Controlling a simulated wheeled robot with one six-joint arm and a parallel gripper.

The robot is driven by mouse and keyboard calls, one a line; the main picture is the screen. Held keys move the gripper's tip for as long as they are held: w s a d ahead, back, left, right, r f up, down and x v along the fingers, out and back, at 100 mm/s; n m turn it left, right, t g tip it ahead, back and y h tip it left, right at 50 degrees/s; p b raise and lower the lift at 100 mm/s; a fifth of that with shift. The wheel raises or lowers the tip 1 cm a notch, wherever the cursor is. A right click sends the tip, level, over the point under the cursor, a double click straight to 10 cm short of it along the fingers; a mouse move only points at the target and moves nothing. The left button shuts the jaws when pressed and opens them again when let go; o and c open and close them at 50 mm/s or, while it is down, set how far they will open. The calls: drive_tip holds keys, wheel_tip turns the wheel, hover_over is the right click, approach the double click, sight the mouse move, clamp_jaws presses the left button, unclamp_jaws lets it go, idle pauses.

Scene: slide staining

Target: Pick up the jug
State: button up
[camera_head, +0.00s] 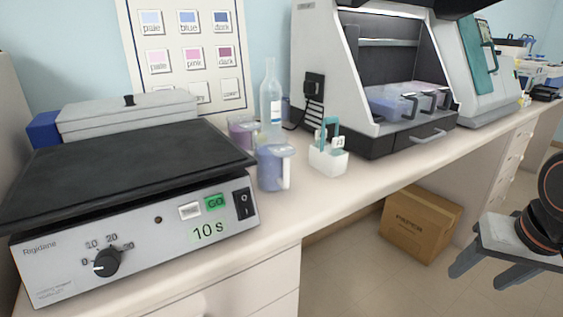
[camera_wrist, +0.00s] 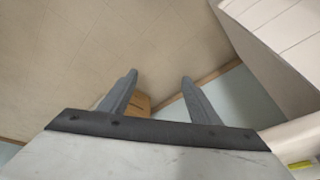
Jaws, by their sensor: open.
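A jug (camera_head: 272,168) with bluish-purple contents and a white handle on its right side stands upright on the bench in the head view, just right of the shaker. A second, pinkish-purple jug (camera_head: 241,133) stands behind it, partly hidden. My gripper (camera_head: 468,270) is at the right edge of the head view, in front of the bench and well away from both jugs. In the wrist view its two fingers (camera_wrist: 159,90) are apart with nothing between them. No jug shows in the wrist view.
A shaker (camera_head: 130,235) with controls fills the bench's left. A white rack (camera_head: 328,160) with a teal handle stands right of the jug, and a clear bottle (camera_head: 271,98) behind. A large machine (camera_head: 375,80) stands farther right. A cardboard box (camera_head: 422,222) sits on the floor.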

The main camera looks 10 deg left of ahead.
drive_tip(key=w+a+r+m+g, duration=0.1)
drive_tip(key=w+a+r, duration=0.2)
drive_tip(key=a+r, duration=0.25)
drive_tip(key=w+a+r+m, duration=0.1)
drive_tip(key=w+a+r, duration=0.3)
drive_tip(key=r, duration=0.3)
wheel_tip(320, 180, up, 17)
drive_tip(key=m+g, duration=0.3)
drive_tip(key=m, duration=0.1)
hover_over(282, 182)
wheel_tip(282, 182, down, 18)
drive_tip(key=shift+r, duration=0.25)
clamp_jaws()
